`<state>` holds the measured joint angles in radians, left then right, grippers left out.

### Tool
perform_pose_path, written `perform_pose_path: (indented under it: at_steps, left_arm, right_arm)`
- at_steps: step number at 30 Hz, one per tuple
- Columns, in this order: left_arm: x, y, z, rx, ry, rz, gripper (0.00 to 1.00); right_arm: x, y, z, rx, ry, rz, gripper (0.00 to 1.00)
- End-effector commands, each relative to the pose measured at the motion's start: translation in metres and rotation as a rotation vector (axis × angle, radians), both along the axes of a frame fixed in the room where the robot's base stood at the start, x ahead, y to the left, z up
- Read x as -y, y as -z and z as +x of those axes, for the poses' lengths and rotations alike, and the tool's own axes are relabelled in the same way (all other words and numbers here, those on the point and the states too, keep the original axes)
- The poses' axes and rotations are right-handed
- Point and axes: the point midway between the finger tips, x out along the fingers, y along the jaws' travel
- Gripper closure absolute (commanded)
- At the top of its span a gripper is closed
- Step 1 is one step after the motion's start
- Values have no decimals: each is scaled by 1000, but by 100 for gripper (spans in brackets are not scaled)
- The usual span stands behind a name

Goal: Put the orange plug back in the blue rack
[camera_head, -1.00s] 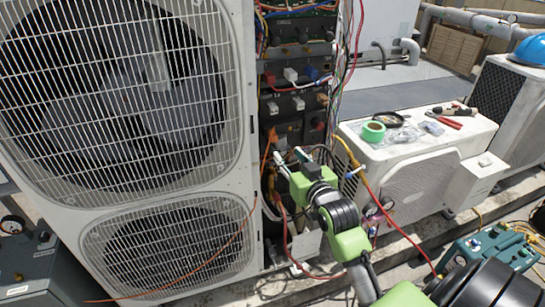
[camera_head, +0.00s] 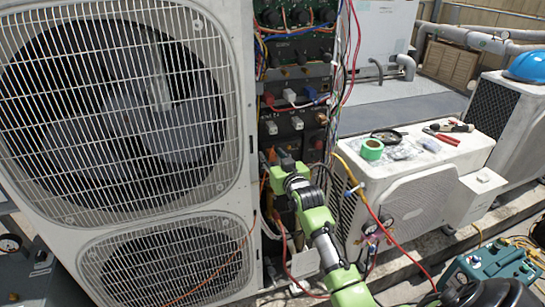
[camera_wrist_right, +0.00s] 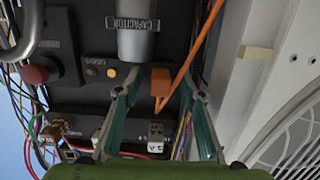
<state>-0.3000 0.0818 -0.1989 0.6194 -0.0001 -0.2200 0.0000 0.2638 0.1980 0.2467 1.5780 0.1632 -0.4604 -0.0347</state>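An orange plug (camera_wrist_right: 160,84) with an orange cable shows in the right wrist view, against a dark panel below the grey capacitor can. My right gripper (camera_wrist_right: 161,100) is open, with one finger on each side of the plug and a gap to each. In the head view this gripper (camera_head: 275,164) is at the lower part of the tall equipment rack (camera_head: 292,75) and hides the plug. The rack's panels look dark rather than blue. Whether the plug is seated in a socket I cannot tell. My left gripper is out of view.
A large fan unit (camera_head: 222,205) stands close on the left of the rack. Loose wires (camera_head: 345,60) hang along the rack's right edge. A white condenser (camera_head: 420,165) with green tape (camera_head: 371,150) and tools stands to the right. A teal box (camera_head: 490,264) sits at lower right.

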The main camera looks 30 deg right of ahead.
Motion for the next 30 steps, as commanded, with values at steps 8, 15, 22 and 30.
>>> perform_pose_path:
  at_steps: [8,15,22,30]
  left_arm:
    - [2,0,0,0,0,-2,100]
    - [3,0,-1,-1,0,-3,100]
    - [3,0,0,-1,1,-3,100]
    - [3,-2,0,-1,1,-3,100]
  right_arm:
    - [0,0,1,-1,0,0,64]
    - [0,1,1,-1,0,0,100]
    - [0,1,1,-1,0,0,100]
    - [0,0,-1,-2,0,0,100]
